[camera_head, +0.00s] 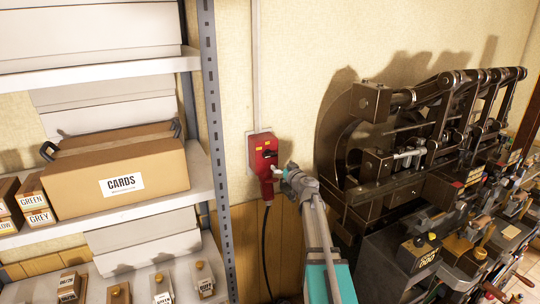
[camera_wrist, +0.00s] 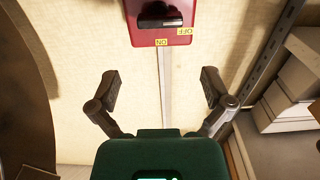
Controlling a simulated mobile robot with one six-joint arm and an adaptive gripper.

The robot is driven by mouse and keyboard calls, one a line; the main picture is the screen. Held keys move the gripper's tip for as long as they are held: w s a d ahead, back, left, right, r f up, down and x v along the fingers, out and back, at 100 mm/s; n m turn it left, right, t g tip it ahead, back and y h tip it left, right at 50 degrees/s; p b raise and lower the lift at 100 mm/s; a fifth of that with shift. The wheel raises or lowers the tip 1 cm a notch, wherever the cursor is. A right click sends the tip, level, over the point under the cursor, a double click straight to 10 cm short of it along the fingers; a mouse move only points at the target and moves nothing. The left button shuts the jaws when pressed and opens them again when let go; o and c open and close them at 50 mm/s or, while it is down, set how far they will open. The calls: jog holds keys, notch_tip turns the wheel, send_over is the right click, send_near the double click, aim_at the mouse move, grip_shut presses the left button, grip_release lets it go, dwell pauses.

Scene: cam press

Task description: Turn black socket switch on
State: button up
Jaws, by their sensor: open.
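A red socket box (camera_head: 263,154) is mounted on the wall in the head view, with a black switch on its front. In the wrist view the box (camera_wrist: 160,38) is at the top edge and partly cut off. Its black switch (camera_wrist: 160,20) lies crosswise, with a yellow ON label (camera_wrist: 162,42) below it and a yellow OFF label (camera_wrist: 184,31) to the lower right. My gripper (camera_wrist: 160,84) is open and empty, its fingers spread wide below the box in that view. In the head view my gripper (camera_head: 283,173) is at the box's lower right; contact cannot be told.
A black cable (camera_head: 265,245) hangs below the box. A shelf rack with a grey post (camera_head: 212,120) and a CARDS box (camera_head: 120,180) stands left. A dark machine (camera_head: 400,140) stands right. Bare wall lies between.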

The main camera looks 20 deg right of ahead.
aim_at(271, 154)
jog(key=w, duration=1)
jog(key=shift+w+a, duration=0.15)
jog(key=shift+w, duration=0.25)
jog(key=c, duration=0.8)
